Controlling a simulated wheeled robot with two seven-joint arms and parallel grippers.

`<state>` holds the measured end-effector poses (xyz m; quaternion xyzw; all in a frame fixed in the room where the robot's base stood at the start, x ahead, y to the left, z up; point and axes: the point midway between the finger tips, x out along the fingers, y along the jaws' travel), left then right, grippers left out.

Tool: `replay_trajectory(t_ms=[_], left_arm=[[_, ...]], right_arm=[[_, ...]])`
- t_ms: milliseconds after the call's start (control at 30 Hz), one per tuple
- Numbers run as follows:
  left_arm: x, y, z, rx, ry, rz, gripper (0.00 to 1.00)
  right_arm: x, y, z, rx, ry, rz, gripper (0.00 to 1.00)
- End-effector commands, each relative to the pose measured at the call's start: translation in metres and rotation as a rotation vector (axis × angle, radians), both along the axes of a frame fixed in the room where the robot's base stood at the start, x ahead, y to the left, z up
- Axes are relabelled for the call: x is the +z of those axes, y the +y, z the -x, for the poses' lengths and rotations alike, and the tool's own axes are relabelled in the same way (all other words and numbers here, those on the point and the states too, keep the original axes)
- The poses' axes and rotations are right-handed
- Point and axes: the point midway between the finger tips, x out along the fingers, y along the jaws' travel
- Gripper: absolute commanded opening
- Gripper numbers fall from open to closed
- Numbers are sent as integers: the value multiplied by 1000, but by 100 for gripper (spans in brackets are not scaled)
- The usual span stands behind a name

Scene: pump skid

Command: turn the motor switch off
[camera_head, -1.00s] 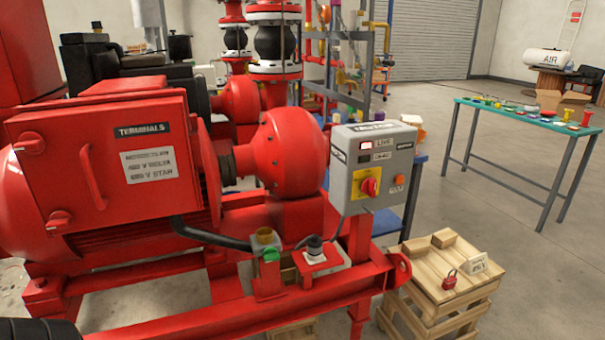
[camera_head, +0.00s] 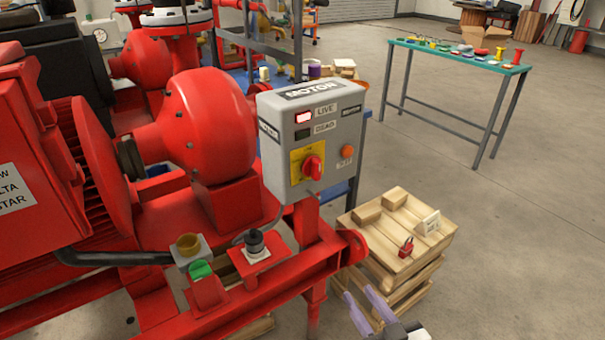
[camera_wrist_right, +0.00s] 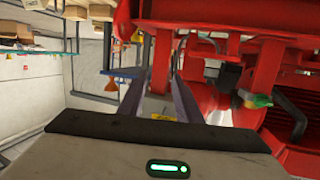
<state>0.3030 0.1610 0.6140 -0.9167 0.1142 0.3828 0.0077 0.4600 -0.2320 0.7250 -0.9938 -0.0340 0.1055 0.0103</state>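The grey motor switch box (camera_head: 285,160) stands on a red post of the pump skid. Its red rotary knob (camera_head: 313,167) sits on a yellow plate on the front face. An orange button (camera_head: 347,151) is right of the knob. My right gripper (camera_head: 360,294) is low at the bottom of the head view, below the box and apart from it. Its two fingers are spread and empty, as the right wrist view (camera_wrist_right: 158,90) also shows. My left gripper is out of view.
The red motor and pump housing (camera_head: 200,120) fill the left. A red skid beam (camera_head: 285,285) runs below the box. A wooden crate stack (camera_head: 390,240) with a red padlock (camera_head: 406,246) stands to the right. A teal table (camera_head: 440,50) is farther back; floor between is clear.

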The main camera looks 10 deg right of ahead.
Motion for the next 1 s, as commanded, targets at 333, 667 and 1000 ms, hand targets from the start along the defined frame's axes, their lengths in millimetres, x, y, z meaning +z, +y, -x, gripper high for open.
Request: replay_trajectory(t_ms=[333, 667, 1000], left_arm=[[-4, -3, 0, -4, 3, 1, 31], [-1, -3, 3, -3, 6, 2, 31], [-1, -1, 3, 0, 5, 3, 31]], right_arm=[[158, 3, -93, 227, -571, -89, 31], [184, 19, -128, 267, -601, -101, 31], [203, 36, -175, 265, -599, -100, 31]])
